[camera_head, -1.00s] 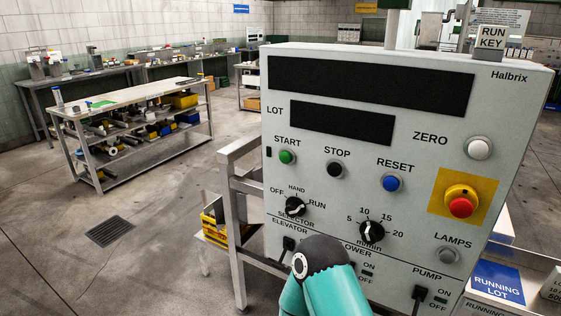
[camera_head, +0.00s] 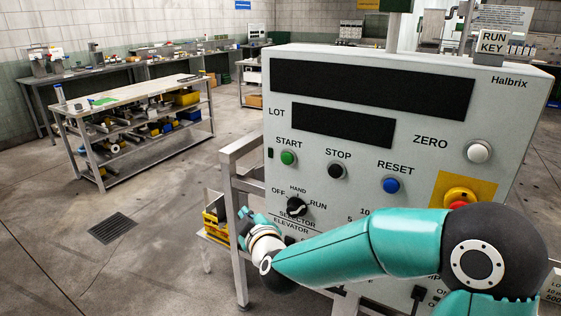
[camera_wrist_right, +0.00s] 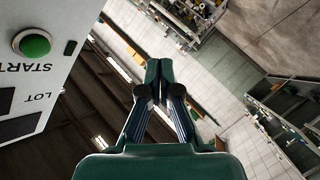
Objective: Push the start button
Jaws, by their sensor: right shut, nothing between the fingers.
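The green start button (camera_head: 288,158) is on the upper left of the grey control panel (camera_head: 400,140), under the word START. In the right wrist view the start button (camera_wrist_right: 34,44) is at the upper left, with its label upside down. My right gripper (camera_head: 247,222) is below and left of the button in the head view, near the panel's left edge, and apart from the button. In the right wrist view my right gripper (camera_wrist_right: 159,72) has its fingers together and empty, pointing past the panel's side. My left gripper is not in view.
A black stop button (camera_head: 337,171), blue reset button (camera_head: 391,185) and selector knob (camera_head: 297,207) are close by. My right arm covers the lower panel and part of the red emergency button (camera_head: 457,205). A metal frame (camera_head: 232,185) stands left of the panel, with open floor beyond.

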